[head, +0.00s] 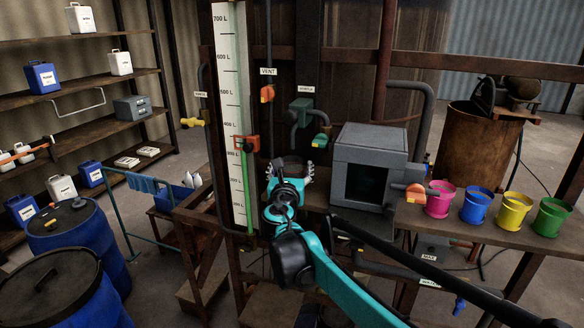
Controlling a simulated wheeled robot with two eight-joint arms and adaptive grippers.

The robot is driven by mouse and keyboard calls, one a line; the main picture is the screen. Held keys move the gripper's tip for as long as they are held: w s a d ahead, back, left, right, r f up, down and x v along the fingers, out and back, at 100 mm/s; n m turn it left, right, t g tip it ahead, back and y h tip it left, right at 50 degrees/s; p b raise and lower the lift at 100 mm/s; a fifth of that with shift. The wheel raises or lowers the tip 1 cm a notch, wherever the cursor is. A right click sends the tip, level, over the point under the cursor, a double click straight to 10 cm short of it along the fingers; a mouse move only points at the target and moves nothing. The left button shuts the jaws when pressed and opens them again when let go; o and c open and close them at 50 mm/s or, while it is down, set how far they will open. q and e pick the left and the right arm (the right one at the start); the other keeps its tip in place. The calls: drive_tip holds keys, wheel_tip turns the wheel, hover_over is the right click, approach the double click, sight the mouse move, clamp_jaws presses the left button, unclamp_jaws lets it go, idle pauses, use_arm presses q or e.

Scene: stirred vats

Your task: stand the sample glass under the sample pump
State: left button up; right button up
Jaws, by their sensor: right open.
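The sample pump (300,105) is a dark green fitting under a small label on the dark post, with a curved grey pipe and a teal-green handle (320,140). My right gripper (289,170) is below it, over the back of the bench, with its fingers spread apart. A dark round shape shows between and behind the fingers; I cannot tell what it is. I cannot make out the sample glass; my gripper and wrist cover part of the bench there. My left gripper is not in view.
A grey box (371,148) with a dark opening stands just right of my right gripper. Pink (440,200), blue (477,206), yellow (513,212) and green (551,218) buckets line the bench. A tall level scale (232,110) stands left. Blue drums (82,240) are lower left.

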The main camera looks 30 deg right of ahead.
drive_tip(key=v, duration=1.1)
drive_tip(key=shift+s+a, duration=0.15)
drive_tip(key=shift+s, duration=0.15)
drive_tip(key=s+a+f+m+g+y, duration=0.1)
drive_tip(key=s+f+m+g+y, duration=0.1)
drive_tip(key=s+f+m, duration=0.45)
drive_tip(key=s+a+f+m+g+y, duration=0.1)
drive_tip(key=s+f+m+g+y, duration=0.15)
drive_tip(key=f+m, duration=0.6)
drive_tip(key=s+a+f+m+g+y, duration=0.3)
drive_tip(key=s+a+f+m+y, duration=0.3)
drive_tip(key=s+a+f+m, duration=0.4)
drive_tip(key=a+f+m, duration=0.1)
drive_tip(key=a+m, duration=0.1)
drive_tip(key=m, duration=0.1)
drive_tip(key=shift+a+f+m, duration=0.2)
drive_tip(key=shift+m, duration=0.2)
